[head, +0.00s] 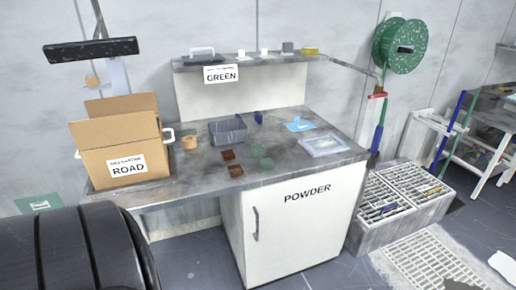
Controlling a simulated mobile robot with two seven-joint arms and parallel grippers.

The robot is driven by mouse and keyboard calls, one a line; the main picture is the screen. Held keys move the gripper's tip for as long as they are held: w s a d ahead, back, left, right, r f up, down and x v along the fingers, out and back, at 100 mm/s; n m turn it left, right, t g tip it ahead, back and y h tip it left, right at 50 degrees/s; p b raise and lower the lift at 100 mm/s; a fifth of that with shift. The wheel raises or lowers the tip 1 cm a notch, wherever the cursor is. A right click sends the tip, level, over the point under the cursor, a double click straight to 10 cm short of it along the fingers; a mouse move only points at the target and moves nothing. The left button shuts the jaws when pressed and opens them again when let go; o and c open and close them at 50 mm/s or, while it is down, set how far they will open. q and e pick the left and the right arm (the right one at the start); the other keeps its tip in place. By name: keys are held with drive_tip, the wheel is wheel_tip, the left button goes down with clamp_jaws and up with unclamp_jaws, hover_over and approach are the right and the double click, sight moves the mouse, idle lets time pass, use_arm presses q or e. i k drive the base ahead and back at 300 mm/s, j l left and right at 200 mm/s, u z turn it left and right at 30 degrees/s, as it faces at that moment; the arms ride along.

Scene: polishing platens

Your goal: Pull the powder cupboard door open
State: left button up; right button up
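The powder cupboard (302,228) is a white cabinet under the right part of the grey workbench (190,188). Its front door bears the black word POWDER. A grey vertical bar handle (256,223) sits near the door's left edge. The door looks shut, flush with the cabinet front. Neither of my grippers is in view, and nothing is touching the handle.
On the bench stand an open cardboard box (122,148) marked ROAD, a grey bin (229,131) and a clear tray (325,145). A grated crate (400,202) stands right of the cupboard. A dark ribbed shape, unclear to me, fills the lower left. Floor before the door looks clear.

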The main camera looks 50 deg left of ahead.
sight(291, 227)
drive_tip(key=i+j, duration=0.1)
drive_tip(key=j, duration=0.85)
drive_tip(key=i+j+u, duration=0.1)
drive_tip(key=j, duration=0.4)
